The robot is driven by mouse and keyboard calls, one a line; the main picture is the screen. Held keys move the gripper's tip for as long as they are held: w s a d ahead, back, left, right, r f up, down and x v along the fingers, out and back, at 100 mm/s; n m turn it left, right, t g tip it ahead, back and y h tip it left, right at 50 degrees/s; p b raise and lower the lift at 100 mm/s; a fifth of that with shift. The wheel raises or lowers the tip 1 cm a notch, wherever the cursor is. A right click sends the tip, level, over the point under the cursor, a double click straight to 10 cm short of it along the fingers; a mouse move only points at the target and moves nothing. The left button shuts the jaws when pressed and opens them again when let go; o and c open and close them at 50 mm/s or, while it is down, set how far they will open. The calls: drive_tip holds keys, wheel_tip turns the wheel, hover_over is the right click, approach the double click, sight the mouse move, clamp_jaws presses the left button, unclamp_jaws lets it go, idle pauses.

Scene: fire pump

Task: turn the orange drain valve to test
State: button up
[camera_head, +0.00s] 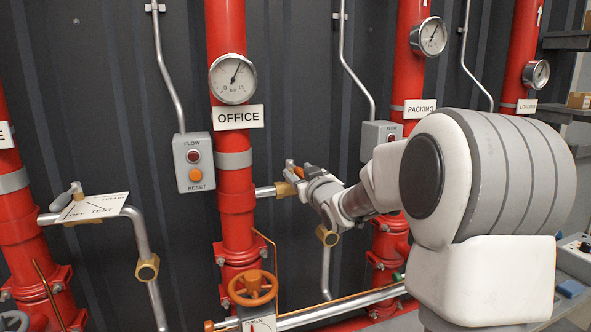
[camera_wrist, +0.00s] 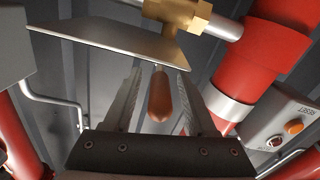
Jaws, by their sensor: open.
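The orange drain valve handle (camera_wrist: 158,97) is a short rounded lever below a brass valve body (camera_wrist: 178,12) in the wrist view. In the head view its orange (camera_head: 311,170) shows partly behind my gripper (camera_head: 303,176), and the brass body (camera_head: 285,190) sits on a pipe from the red OFFICE riser (camera_head: 235,170). My gripper (camera_wrist: 158,75) is open, with one finger on each side of the handle. I cannot tell whether either finger touches it. A metal plate (camera_wrist: 115,45) beside the valve is seen edge-on, and its lettering cannot be read.
A grey box (camera_head: 194,162) with FLOW and RESET lights is left of the OFFICE riser. An orange handwheel (camera_head: 253,288) is low on that riser. Another drain plate (camera_head: 92,208) reads OFF, TEST, DRAIN at left. The PACKING riser (camera_head: 388,235) stands close behind my arm.

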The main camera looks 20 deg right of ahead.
drive_tip(key=shift+w, duration=0.15)
clamp_jaws()
idle(0.4)
idle(1.1)
